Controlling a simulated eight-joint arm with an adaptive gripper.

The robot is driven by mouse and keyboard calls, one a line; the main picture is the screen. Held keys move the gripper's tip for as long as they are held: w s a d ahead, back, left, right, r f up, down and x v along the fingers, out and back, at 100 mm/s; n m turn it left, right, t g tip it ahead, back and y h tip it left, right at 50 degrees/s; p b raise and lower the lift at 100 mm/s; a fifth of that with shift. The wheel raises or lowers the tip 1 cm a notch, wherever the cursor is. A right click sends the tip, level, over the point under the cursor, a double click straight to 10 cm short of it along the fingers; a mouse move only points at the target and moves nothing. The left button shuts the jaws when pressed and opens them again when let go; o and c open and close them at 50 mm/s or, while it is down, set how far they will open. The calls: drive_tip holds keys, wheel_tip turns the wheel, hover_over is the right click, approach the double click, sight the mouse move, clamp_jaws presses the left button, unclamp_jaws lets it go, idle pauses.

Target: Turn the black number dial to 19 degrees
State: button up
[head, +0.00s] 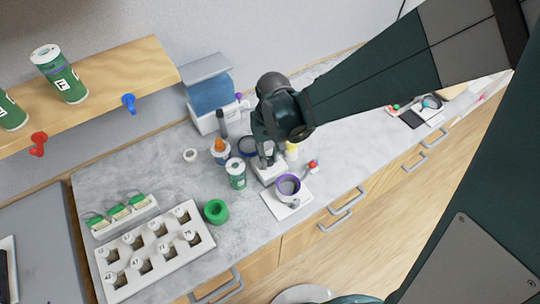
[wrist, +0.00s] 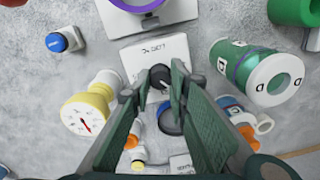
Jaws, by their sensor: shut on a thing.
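The black number dial (wrist: 160,74) is a small round knob with a light pointer mark, on a white base (wrist: 152,48) with small dark print. My gripper (wrist: 156,82) has its two fingers on either side of the knob, shut on it from left and right. The fingers hide parts of the knob and base, and I cannot read the dial's angle. In the head view my gripper (head: 267,158) reaches down over the white base (head: 267,177), and the knob is mostly hidden there.
A yellow-and-white gauge (wrist: 88,108) and a blue button (wrist: 58,42) are near. A white rack (head: 150,251) and a green ring (head: 216,211) lie farther left.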

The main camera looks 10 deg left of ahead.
sight(271, 158)
drive_tip(key=shift+n+b, duration=0.4)
drive_tip(key=shift+n, duration=0.6)
drive_tip(key=o, duration=0.9)
drive_tip(key=shift+r, duration=0.1)
drive_tip(key=shift+w+d+r, duration=0.1)
drive_tip(key=shift+r, duration=2.85)
drive_tip(key=shift+w+d+r, duration=0.1)
drive_tip(key=shift+r, duration=2.85)
drive_tip(key=shift+d, duration=0.1)
